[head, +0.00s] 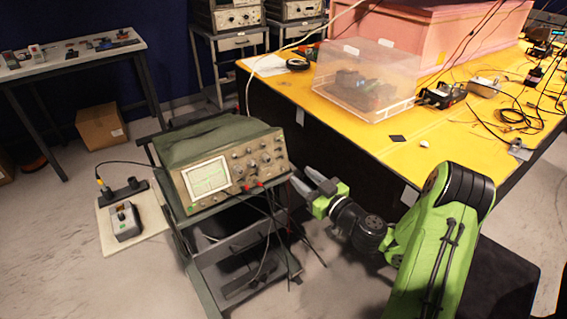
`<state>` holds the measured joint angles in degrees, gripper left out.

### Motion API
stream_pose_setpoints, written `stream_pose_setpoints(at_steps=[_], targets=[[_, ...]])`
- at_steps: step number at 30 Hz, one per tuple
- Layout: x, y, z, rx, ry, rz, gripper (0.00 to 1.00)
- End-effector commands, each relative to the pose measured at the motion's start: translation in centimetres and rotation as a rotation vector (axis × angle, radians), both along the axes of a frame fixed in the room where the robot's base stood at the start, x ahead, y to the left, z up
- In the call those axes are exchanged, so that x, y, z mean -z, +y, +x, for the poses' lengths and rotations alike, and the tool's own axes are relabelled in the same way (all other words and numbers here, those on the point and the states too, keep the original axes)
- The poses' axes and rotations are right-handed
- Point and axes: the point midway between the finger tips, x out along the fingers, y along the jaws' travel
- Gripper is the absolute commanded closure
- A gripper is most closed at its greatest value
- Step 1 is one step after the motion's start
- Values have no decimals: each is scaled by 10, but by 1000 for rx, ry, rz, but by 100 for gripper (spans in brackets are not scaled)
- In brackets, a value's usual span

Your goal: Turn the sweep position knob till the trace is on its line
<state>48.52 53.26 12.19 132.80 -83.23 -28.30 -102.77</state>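The oscilloscope (228,160) sits on top of a dark wheeled cart, its front panel facing me. Its lit screen (207,178) shows a grid with faint marks; the trace and its line are too small to tell apart. Several small knobs (251,161) fill the panel right of the screen. I cannot tell which is the sweep position knob. My gripper (301,176) is just right of the oscilloscope, apart from the knobs. Its two grey fingers are spread and point toward the panel's right end, with nothing seen between them.
Cables hang from the panel's lower right over the cart (241,241). A yellow table (384,142) with a clear plastic box (366,79) stands behind my gripper. A cardboard box (101,126) is on the floor at left. Bare floor (325,285) lies right of the cart.

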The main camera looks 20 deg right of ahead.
Motion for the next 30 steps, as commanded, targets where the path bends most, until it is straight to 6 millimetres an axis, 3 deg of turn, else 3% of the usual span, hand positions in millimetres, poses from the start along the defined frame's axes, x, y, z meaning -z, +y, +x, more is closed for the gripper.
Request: stream_pose_setpoints(at_steps=[5, 18, 23, 30], targets=[[-6, 15, 29, -10, -3, -5, 60], [-5, 54, 127, -9, -3, -3, 60], [-4, 59, 142, -8, 0, -2, 60], [-3, 60, 144, -7, 2, -1, 60]])
